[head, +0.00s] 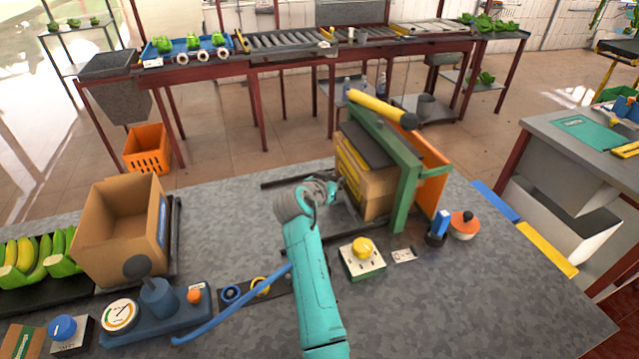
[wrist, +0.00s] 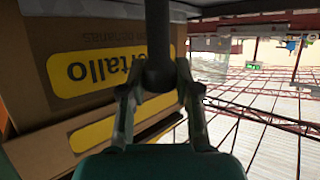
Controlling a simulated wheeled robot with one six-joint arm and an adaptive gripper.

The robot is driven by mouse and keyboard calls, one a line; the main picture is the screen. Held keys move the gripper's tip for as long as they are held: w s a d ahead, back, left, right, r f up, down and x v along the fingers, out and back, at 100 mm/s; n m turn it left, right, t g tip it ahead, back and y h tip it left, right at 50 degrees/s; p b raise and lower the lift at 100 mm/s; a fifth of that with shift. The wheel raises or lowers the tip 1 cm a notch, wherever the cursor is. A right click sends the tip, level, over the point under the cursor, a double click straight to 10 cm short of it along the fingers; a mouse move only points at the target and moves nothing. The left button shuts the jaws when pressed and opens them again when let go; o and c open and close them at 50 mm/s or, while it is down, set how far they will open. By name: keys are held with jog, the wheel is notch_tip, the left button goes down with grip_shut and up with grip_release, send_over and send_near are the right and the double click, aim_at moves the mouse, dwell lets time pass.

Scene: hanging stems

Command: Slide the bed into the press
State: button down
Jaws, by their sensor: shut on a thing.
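The press is a green frame (head: 408,170) with an orange side and a yellow bar across its top, at the right middle of the bench. A cardboard box (head: 378,198) with a yellow label stands against the frame, under a dark plate. The bed (head: 347,214) shows only as a grey strip at the box's near left; the rest is hidden by the box and my arm. My gripper (wrist: 160,80) is shut on a dark upright post (wrist: 157,30), which looks like the bed's handle. The box (wrist: 70,110) fills the left of the wrist view, its label upside down.
Dark rails (head: 290,180) run on the bench left of the press. An open carton (head: 122,235) and a blue gauge unit (head: 160,305) are at left.

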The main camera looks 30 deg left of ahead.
jog(key=shift+w+d, duration=0.15)
jog(key=shift+d, duration=0.05)
jog(key=c, duration=1.1)
grip_release()
